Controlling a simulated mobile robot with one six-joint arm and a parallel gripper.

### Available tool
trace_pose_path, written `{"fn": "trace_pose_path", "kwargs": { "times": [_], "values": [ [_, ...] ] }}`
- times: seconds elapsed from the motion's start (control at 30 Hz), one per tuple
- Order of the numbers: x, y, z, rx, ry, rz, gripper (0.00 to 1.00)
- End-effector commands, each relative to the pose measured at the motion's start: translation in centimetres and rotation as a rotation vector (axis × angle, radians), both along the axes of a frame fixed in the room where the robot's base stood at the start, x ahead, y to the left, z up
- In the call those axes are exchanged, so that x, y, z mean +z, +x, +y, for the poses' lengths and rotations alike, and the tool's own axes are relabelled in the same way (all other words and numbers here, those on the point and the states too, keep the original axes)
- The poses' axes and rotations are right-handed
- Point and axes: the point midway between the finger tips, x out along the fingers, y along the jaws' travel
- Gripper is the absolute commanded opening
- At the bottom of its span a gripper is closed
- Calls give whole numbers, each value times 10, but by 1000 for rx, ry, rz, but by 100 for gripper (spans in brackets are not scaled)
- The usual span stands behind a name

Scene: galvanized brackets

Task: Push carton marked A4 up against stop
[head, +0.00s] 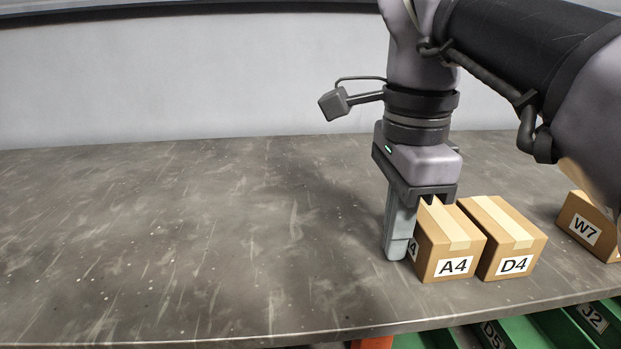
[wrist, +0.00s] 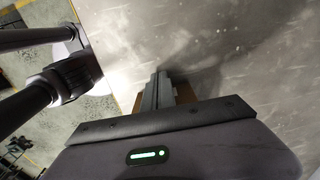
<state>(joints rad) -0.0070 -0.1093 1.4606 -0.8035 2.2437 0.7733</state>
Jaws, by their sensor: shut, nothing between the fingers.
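The carton marked A4 (head: 437,246) stands upright on the grey worktop (head: 200,240), its labelled face toward the front edge. My gripper (head: 397,254) is shut and empty, pointing down at the carton's left side. Its fingertips are close to the worktop; whether they touch the carton I cannot tell. The gripper body hides part of the carton's top. In the wrist view the shut fingers (wrist: 158,90) hide most of a brown carton (wrist: 185,93). I cannot make out a stop in either view.
A carton marked D4 (head: 511,240) stands right beside A4, with little or no gap. A carton marked W7 (head: 583,228) is farther right, partly behind my arm. Green bins (head: 555,330) sit below the front edge. The worktop's left side is clear.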

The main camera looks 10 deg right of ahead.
Motion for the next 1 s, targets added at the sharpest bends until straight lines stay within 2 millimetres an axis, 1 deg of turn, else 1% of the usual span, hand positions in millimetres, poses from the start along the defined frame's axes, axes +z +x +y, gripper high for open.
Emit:
{"fn": "trace_pose_path", "kwargs": {
  "times": [0.1,0.43,0.63,1.0],
  "values": [
    [0,0,-5,-2,0,1,0],
    [0,0,-7,-1,-1,1,0],
    [1,0,-20,-1,-1,1,0],
    [1,3,-20,0,0,1,0]
  ]
}}
